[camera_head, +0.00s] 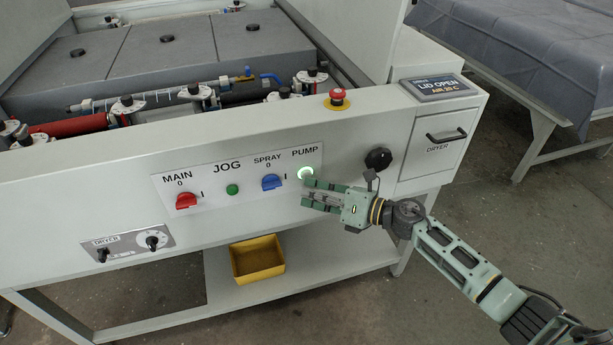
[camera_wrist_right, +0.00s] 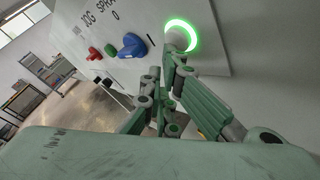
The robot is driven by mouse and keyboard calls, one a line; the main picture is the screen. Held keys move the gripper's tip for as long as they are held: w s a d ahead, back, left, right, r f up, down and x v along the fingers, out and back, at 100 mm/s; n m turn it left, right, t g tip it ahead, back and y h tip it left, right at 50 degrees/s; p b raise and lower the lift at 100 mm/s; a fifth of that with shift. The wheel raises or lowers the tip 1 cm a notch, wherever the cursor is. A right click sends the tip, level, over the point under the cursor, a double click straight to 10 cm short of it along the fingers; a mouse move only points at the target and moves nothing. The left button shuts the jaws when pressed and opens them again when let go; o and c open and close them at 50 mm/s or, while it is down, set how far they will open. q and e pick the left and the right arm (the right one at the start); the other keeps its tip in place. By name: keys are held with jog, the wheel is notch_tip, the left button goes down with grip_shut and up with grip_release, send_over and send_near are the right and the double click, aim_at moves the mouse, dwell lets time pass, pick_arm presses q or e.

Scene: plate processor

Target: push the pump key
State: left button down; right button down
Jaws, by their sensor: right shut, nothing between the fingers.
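The pump key (camera_head: 306,173) is a round button under the PUMP label on the machine's white control panel (camera_head: 208,196). A green ring glows around it. In the right wrist view the lit pump key (camera_wrist_right: 181,36) shows at the top. My right gripper (camera_head: 306,190) is shut and empty, its fingertips at the key's lower edge. In the wrist view the fingertips overlap the key's face; I cannot tell whether they press on it. My left gripper is not in view.
Beside the key are a blue SPRAY switch (camera_head: 270,182), a green JOG button (camera_head: 232,189) and a red MAIN switch (camera_head: 186,201). A black knob (camera_head: 378,159) sits to the right. A red emergency stop (camera_head: 337,96) stands on the top edge. A yellow bin (camera_head: 257,259) is on the shelf below.

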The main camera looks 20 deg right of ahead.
jog(key=shift+w, duration=0.1)
dwell(0.3)
jog(key=shift+w+b, duration=0.3)
jog(key=shift+w, duration=0.05)
jog(key=shift+s, duration=0.55)
jog(key=s+p, duration=0.1)
jog(key=s, duration=0.4)
jog(key=shift+s+d+p, duration=0.15)
jog(key=shift+s+p, duration=0.2)
jog(key=shift+s, duration=0.05)
dwell(0.4)
